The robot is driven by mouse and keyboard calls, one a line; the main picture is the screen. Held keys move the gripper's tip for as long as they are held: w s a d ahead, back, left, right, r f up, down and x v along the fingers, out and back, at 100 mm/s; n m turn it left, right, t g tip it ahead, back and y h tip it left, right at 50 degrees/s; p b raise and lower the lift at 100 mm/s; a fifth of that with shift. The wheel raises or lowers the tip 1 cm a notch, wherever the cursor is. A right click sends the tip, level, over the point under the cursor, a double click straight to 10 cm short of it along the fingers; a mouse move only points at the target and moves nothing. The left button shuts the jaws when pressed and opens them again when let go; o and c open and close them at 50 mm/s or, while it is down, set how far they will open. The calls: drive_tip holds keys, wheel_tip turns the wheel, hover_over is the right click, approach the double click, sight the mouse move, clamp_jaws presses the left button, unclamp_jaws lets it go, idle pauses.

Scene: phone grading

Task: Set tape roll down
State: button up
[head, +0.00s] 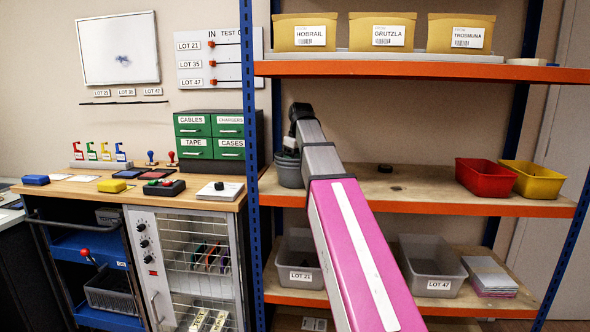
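A flat beige disc that looks like a tape roll (526,62) lies at the right end of the top shelf (420,72). A small black round object (385,168) lies on the middle shelf board (420,188); it is too small to tell whether it is tape. My pink and grey arm reaches up to the middle shelf's left side. My gripper (289,152) is small and dark there, at a grey tub (289,172). Its fingers are not clear, so I cannot tell whether it holds anything.
Red (486,178) and yellow (532,180) bins stand at the middle shelf's right. Labelled cartons (388,33) stand on the top shelf. A blue upright (250,150) separates the shelves from the workbench (90,188) and green drawers (210,136). The middle shelf's centre is mostly clear.

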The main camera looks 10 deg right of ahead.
drive_tip(key=shift+f, duration=1.3)
drive_tip(key=shift+f, duration=0.15)
drive_tip(key=o, duration=0.6)
drive_tip(key=r, duration=0.4)
drive_tip(key=s+r, duration=0.1)
drive_tip(key=r, duration=0.3)
drive_tip(key=d+r, duration=0.1)
drive_tip(key=r, duration=0.3)
drive_tip(key=shift+s+d+r, duration=0.1)
drive_tip(key=shift+s, duration=0.1)
